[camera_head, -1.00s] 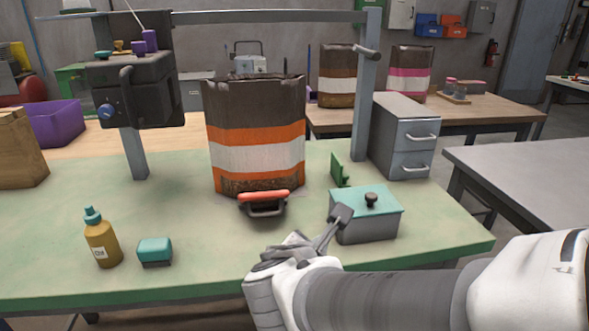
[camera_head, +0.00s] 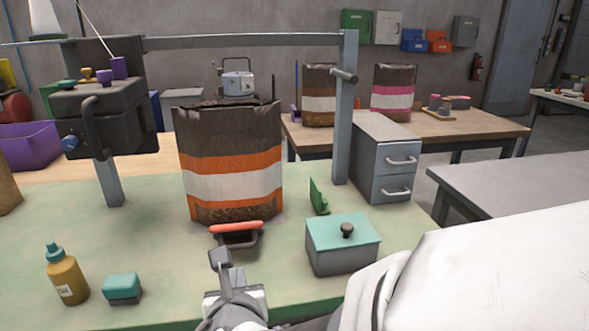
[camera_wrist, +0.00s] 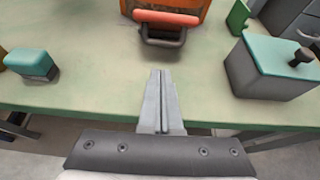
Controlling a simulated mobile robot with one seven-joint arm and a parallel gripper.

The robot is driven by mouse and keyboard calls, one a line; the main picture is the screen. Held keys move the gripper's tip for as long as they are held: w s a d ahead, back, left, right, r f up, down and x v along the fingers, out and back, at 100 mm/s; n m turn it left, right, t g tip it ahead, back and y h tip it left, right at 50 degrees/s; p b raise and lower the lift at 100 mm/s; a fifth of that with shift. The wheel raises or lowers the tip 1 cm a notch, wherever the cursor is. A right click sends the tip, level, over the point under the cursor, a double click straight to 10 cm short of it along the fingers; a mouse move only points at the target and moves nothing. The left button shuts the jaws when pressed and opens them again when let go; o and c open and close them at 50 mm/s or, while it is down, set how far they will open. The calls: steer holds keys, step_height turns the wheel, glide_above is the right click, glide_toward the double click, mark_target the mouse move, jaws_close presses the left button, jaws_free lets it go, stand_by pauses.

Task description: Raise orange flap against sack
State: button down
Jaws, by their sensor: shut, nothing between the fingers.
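The orange flap (camera_head: 236,227) is a rounded orange bar with a dark grey loop handle below it, low at the front foot of the sack. It also shows in the wrist view (camera_wrist: 166,18) at the top centre. The sack (camera_head: 232,185) stands upright on the green table, brown with orange and white bands. My gripper (camera_head: 219,258) is shut and empty, just in front of and below the flap's handle, apparently apart from it. In the wrist view my gripper's fingers (camera_wrist: 161,75) point at the handle with bare table between.
A grey box with a teal lid (camera_head: 342,243) stands right of my gripper. A teal block (camera_head: 122,288) and an oil bottle (camera_head: 67,275) are at left. A green piece (camera_head: 318,196) stands right of the sack. A metal frame post (camera_head: 346,120) rises behind.

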steer(key=shift+w, duration=0.15)
steer(key=shift+w+a+p, duration=0.1)
steer(key=shift+w+p, duration=0.3)
steer(key=shift+p, duration=0.4)
steer(key=shift+w+a+f+p, duration=0.1)
steer(key=shift+w+f+p, duration=0.25)
steer(key=shift+w+p, duration=0.25)
steer(key=b+x, duration=0.2)
steer(key=x, duration=0.4)
steer(key=shift+f, duration=0.25)
steer(key=shift+w+a+f, duration=0.15)
steer(key=shift+w+f, duration=0.05)
steer(key=shift+w, duration=0.45)
steer(key=shift+r, duration=0.2)
steer(key=shift+r+g+p, duration=0.25)
steer(key=shift+g+p, duration=0.05)
steer(key=shift+p, duration=0.55)
